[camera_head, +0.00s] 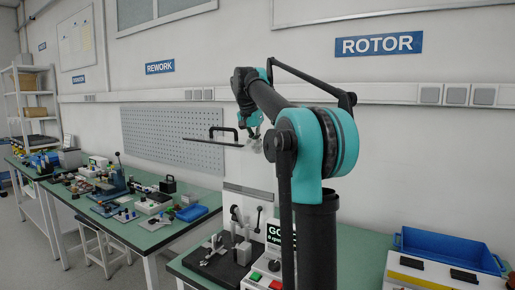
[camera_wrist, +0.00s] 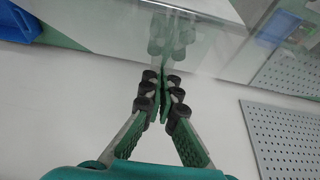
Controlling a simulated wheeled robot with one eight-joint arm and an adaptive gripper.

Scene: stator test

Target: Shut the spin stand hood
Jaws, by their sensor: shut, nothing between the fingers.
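The spin stand (camera_head: 206,267) is on the green bench, with a dark base plate and small posts. Its hood (camera_head: 212,143) is raised well above it; a thin dark edge and a black handle (camera_head: 223,130) show. In the wrist view a clear glossy hood panel (camera_wrist: 110,30) crosses the top of the picture and mirrors my fingers. My gripper (camera_head: 256,141) is at the right end of the hood's dark edge, partly behind my arm. In the wrist view my gripper (camera_wrist: 161,92) is shut and empty, with its tips close to the panel; I cannot tell whether they touch.
A control box (camera_head: 264,275) with green and red buttons and a display stands right of the stand, partly behind my arm. A blue crate (camera_head: 450,247) is at the far right. Another cluttered bench (camera_head: 148,236) stands left. A pegboard (camera_head: 170,135) hangs on the wall behind.

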